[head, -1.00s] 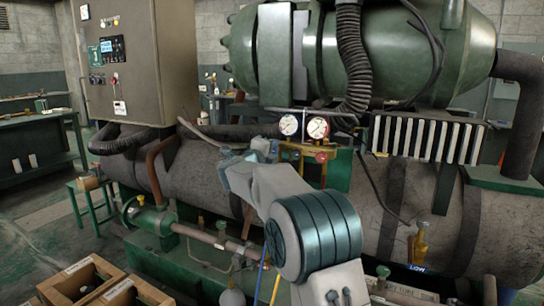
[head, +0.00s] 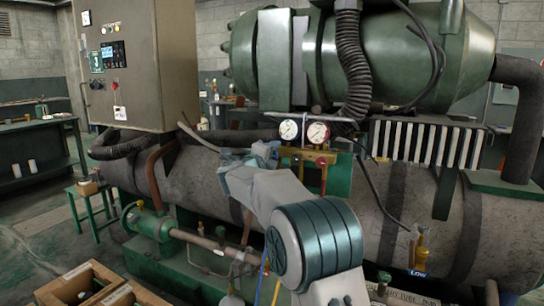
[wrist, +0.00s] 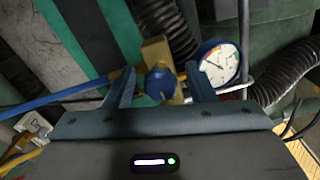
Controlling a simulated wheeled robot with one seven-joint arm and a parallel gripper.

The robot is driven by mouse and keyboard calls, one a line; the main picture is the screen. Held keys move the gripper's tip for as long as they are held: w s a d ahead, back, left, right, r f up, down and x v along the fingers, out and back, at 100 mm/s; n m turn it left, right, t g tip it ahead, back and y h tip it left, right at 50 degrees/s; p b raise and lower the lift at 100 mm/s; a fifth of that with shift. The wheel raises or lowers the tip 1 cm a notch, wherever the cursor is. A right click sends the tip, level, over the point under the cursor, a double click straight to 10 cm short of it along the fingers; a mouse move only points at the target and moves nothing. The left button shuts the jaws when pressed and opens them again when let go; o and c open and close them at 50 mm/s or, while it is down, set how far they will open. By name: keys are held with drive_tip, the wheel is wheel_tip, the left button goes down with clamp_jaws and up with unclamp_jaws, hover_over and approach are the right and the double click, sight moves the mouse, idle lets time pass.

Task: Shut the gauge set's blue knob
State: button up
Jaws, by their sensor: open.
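The gauge set's blue knob (wrist: 160,83) shows in the wrist view in front of its yellow manifold block (wrist: 155,50). My gripper (wrist: 160,76) is open, with one finger on each side of the knob. Gaps show between the fingers and the knob. In the head view my gripper (head: 265,152) is at the left end of the gauge set, and I cannot make out the blue knob there. Two round white gauges (head: 289,129) stand above the manifold, and a red knob (head: 320,163) is to the right. One blue-rimmed gauge (wrist: 216,63) shows near the right finger in the wrist view.
A blue hose (wrist: 50,100) runs in from the left in the wrist view. A black ribbed hose (head: 355,70) hangs behind the gauges. The large grey cylinder (head: 400,190) and green tank (head: 390,50) fill the space behind. Wooden crates (head: 75,285) are at lower left.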

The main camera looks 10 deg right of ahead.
drive_tip(key=v, duration=1.4)
drive_tip(key=s+a+r+n+t+y+p, duration=0.1)
drive_tip(key=s+r+n+y+p, duration=0.25)
drive_tip(key=n+y+p, duration=0.35)
drive_tip(key=s+a+r+n+y+p, duration=0.1)
drive_tip(key=s+r+n+y+p, duration=0.3)
drive_tip(key=n, duration=0.5)
drive_tip(key=s+d+f+n+g+p, duration=0.3)
drive_tip(key=s+n+g, duration=0.1)
drive_tip(key=s, duration=0.6)
drive_tip(key=s+d+f+n+g+p, duration=0.3)
drive_tip(key=s+g, duration=0.1)
drive_tip(key=s, duration=0.5)
drive_tip(key=s+d+f+n+g+p, duration=0.3)
drive_tip(key=s+d+n+g, duration=0.1)
drive_tip(key=s, duration=0.6)
drive_tip(key=shift+s+f+n+g+p, duration=0.15)
drive_tip(key=shift+s+n+g+p, duration=0.15)
drive_tip(key=shift+g, duration=0.1)
